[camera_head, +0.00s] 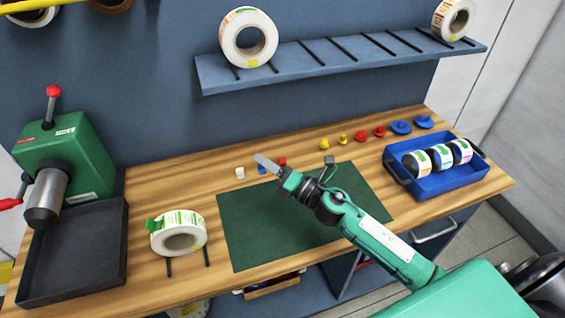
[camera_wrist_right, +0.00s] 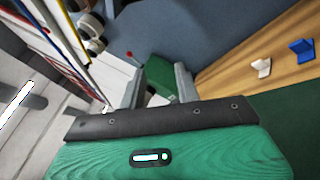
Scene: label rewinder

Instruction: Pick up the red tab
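The small red tab (camera_head: 282,161) is on the wooden bench, just behind the green mat, beside a blue tab (camera_head: 262,170) and a white tab (camera_head: 240,173). My right gripper (camera_head: 264,162) appears in front of these tabs in the head view, its pale finger pointing up and left. In the right wrist view my right gripper (camera_wrist_right: 160,85) has its fingers apart with nothing between them. That view shows the white tab (camera_wrist_right: 261,67) and blue tab (camera_wrist_right: 301,49) to the right, but not the red tab. My left gripper is out of view.
A green machine (camera_head: 75,150) with a dark tray (camera_head: 75,250) stands at left. A label roll (camera_head: 178,238) sits near the front. A blue crate (camera_head: 455,181) with rolls is at right. Red knobs (camera_head: 370,134) and other coloured knobs line the back. The green mat (camera_head: 245,235) is largely bare.

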